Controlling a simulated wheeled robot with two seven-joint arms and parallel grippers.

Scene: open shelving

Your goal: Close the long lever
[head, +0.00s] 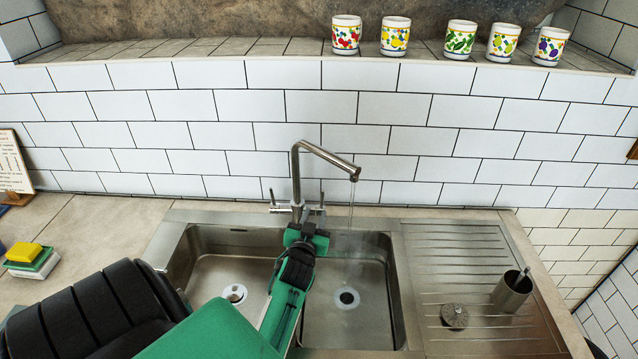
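The steel tap (297,180) stands behind the double sink, and water (350,215) runs from its spout into the right basin. A thin upright lever (272,197) shows at the left of the tap's base. Another thin lever (322,194) shows at the right, just behind my gripper. I cannot tell which one is the long lever. My green and black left gripper (306,230) reaches over the sink's divider to the front of the tap's base. Its fingers are seen from behind and above, so their opening and any contact with a lever are hidden. My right gripper is out of view.
The sink (182,245) has a ribbed drainboard at right, holding a steel cup (511,292) and a round strainer (454,316). Sponges (30,257) lie on the left counter. Several painted cups (395,36) stand on the high ledge. A tiled wall closes off the back.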

